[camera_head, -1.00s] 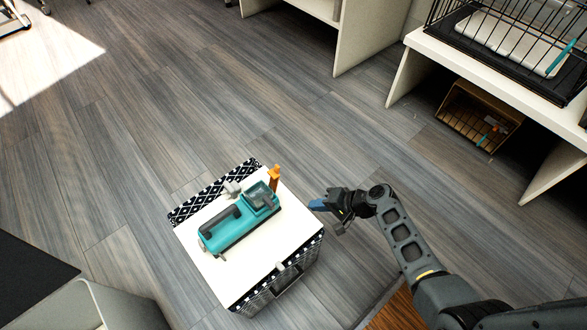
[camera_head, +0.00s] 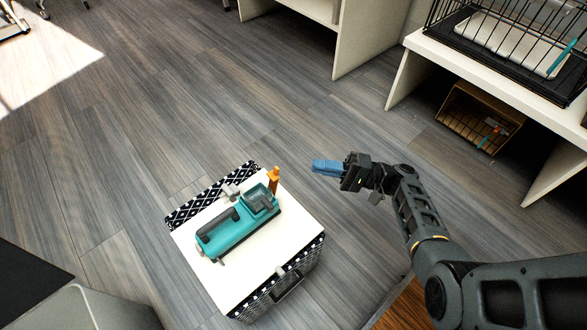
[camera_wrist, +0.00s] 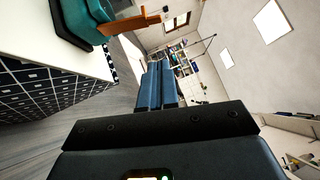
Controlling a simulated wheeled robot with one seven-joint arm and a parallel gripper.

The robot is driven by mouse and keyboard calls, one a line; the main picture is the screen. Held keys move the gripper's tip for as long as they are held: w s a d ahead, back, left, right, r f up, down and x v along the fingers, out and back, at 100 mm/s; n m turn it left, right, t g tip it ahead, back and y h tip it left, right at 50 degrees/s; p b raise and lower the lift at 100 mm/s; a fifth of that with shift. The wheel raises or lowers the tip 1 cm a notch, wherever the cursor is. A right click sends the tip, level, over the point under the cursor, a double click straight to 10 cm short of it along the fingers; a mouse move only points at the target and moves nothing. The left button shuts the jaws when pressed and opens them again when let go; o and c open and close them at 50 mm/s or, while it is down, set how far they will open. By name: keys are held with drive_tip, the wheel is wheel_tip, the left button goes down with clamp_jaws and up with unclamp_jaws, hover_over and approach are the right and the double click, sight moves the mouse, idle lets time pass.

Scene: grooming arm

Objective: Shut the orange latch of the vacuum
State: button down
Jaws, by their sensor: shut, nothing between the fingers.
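The teal vacuum (camera_head: 240,228) lies on the white top of a small patterned cabinet (camera_head: 262,290). Its orange latch (camera_head: 273,180) stands upright at the vacuum's right end, raised from the body. In the wrist view the orange latch (camera_wrist: 135,22) sticks out sideways from the teal body (camera_wrist: 78,18) at the upper left. My gripper (camera_head: 313,167) is to the right of the latch, beyond the cabinet's edge, and touches nothing. Its blue fingers are shut and empty, and they also show in the wrist view (camera_wrist: 160,84).
A shelf unit (camera_head: 400,70) with a wire cage (camera_head: 510,40) on top and a wooden crate (camera_head: 480,118) below stands at the upper right. A dark-topped piece of furniture (camera_head: 30,280) is at the lower left. The floor between cabinet and shelf is clear.

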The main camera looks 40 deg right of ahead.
sight(278, 172)
drive_tip(key=w+a+r, duration=0.1)
drive_tip(key=w+a, duration=0.2)
drive_tip(key=a, duration=0.4)
drive_tip(key=shift+r, duration=0.35)
drive_tip(key=shift+w, duration=0.1)
drive_tip(key=a+r+n+g+p, duration=0.1)
drive_tip(key=n+p, duration=0.1)
drive_tip(key=shift+a+r+g+h+p, duration=0.3)
drive_tip(key=shift+a, duration=0.05)
drive_tip(key=shift+a+f+h, duration=0.2)
drive_tip(key=shift+h, duration=0.1)
